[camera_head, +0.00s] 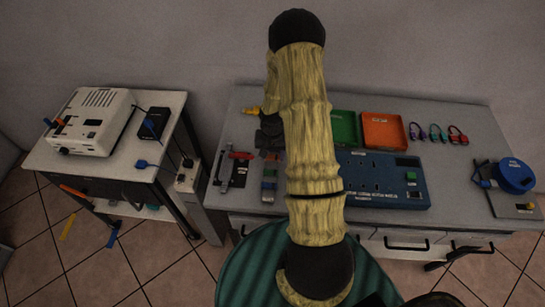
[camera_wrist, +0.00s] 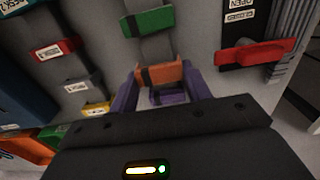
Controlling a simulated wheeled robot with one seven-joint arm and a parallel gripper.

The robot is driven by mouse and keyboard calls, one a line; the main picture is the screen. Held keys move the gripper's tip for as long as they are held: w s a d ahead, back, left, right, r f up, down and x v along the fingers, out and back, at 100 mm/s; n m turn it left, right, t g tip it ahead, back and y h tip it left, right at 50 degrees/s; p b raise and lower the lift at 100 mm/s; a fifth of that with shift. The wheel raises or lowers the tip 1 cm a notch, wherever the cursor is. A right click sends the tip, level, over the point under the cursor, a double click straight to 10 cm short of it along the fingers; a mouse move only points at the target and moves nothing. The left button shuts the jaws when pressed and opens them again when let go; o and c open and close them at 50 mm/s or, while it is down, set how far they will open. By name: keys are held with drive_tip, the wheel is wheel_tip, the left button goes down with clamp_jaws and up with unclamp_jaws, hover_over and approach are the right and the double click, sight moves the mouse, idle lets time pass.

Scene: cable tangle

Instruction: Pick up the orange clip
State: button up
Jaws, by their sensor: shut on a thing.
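The orange clip (camera_wrist: 158,74) shows in the wrist view, on a dark grey strip below a green clip (camera_wrist: 149,21). My gripper (camera_wrist: 161,83) has its purple fingers on either side of the orange clip and is shut on it. A purple piece shows just below the clip between the fingers; I cannot tell what it belongs to. I cannot tell whether the clip is clear of the strip. In the head view my arm covers part of the workbench (camera_head: 455,185), and the gripper's hold is hidden there.
A red handle (camera_wrist: 255,53) on a black panel is close to the right. A red clip (camera_wrist: 54,48) and a yellow clip (camera_wrist: 97,108) are at left. The head view shows a blue panel (camera_head: 375,185), green tray (camera_head: 344,127) and orange tray (camera_head: 384,131) on the bench.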

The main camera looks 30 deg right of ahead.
sight(272, 155)
wheel_tip(272, 155, up, 8)
drive_tip(key=shift+r+b, duration=0.2)
drive_tip(key=shift+b, duration=0.4)
